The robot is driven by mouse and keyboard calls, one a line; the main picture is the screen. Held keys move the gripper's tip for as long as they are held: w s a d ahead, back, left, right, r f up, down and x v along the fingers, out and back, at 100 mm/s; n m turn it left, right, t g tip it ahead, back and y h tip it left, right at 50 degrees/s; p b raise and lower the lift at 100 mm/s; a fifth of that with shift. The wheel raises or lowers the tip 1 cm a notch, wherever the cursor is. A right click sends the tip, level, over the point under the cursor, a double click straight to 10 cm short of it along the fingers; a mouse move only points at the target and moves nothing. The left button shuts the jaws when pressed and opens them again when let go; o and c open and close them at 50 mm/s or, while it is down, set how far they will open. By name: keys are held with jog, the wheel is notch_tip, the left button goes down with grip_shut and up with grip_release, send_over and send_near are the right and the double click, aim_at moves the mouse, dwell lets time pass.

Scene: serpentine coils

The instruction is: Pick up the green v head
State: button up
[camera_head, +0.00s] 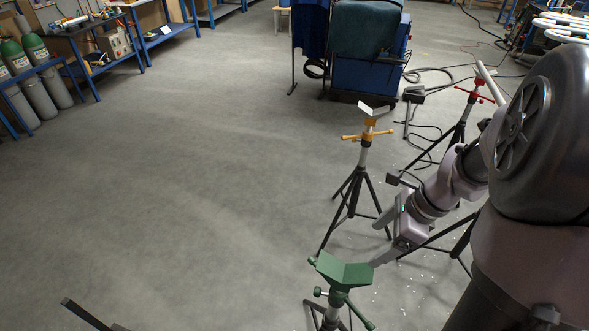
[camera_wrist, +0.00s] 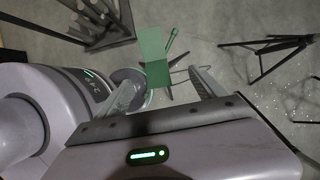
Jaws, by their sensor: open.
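The green v head (camera_head: 345,272) sits on top of a stand with green handles, at the bottom centre of the head view. In the wrist view the green v head (camera_wrist: 154,58) shows beyond my fingers, roughly between them and closer to the left one. My gripper (camera_head: 375,243) comes in from the right, just above and right of the v head in the head view. In the wrist view my gripper (camera_wrist: 168,78) has its two fingers wide apart with nothing between them. I see no clear contact with the v head.
A tripod stand with a yellow-orange head (camera_head: 368,125) stands behind the green one. A red-handled stand (camera_head: 474,94) is farther right, near a pale pipe. Dark cables (camera_head: 440,75) lie on the floor near a blue cabinet (camera_head: 362,75). The floor at left is mostly clear.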

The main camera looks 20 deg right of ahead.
jog(key=b, duration=0.6)
send_near(340, 271)
jog(key=f, duration=0.5)
jog(key=shift+a, duration=0.35)
jog(key=b+x, duration=0.2)
jog(key=x, duration=0.1)
jog(key=w+b+x, duration=0.1)
jog(key=x, duration=0.1)
jog(key=shift+a, duration=0.45)
jog(key=shift+r, duration=0.15)
jog(key=shift+c, duration=0.4)
grip_shut()
